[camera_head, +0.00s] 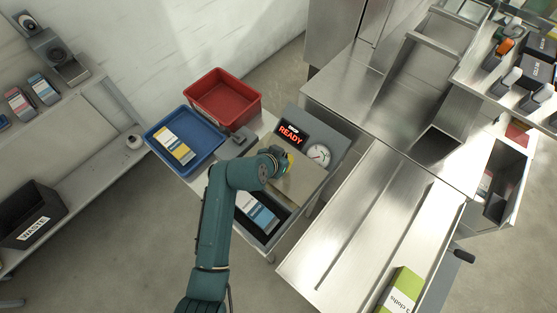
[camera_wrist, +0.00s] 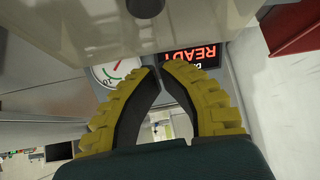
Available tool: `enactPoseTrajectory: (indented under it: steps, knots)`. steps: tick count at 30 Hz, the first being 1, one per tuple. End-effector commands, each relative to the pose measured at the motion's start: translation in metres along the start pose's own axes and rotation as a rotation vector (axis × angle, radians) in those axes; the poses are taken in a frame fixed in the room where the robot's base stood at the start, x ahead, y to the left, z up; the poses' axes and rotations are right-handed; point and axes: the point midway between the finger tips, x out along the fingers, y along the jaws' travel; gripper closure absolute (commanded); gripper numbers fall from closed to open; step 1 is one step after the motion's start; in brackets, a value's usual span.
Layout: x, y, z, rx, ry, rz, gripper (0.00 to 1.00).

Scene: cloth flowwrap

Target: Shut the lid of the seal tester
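The seal tester (camera_head: 332,140) stands on the bench, with a lit READY display (camera_head: 290,134) and a round dial (camera_head: 318,154) on its back panel. Its lid (camera_head: 302,187), a tan-grey panel, appears raised, and the chamber in front is uncovered. A blue and white pack (camera_head: 256,211) lies in the dark chamber, partly hidden by my arm. My gripper (camera_head: 284,160) is at the lid's upper edge, near the display. In the wrist view my gripper's yellow fingers (camera_wrist: 160,68) meet at their tips with nothing visible between them. A grey panel, seemingly the lid (camera_wrist: 90,35), is close beyond; contact is unclear.
A blue tray (camera_head: 157,136) with a pack and a red bin (camera_head: 222,93) stand left of the tester. A steel worktop (camera_head: 350,235) with a green box (camera_head: 401,291) is on the right. A black waste bin (camera_head: 28,213) is at far left.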

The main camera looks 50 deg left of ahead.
Motion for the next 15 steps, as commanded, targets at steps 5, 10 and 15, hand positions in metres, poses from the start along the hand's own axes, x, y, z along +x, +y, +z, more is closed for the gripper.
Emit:
enactPoseTrajectory:
  steps: [5,10,15]
  knots:
    - [0.025,0.000,0.004,-0.001,-0.002,0.000,1.00]
    - [0.009,0.000,0.025,-0.001,-0.002,-0.001,1.00]
    - [0.003,0.000,0.033,0.000,0.001,-0.001,1.00]
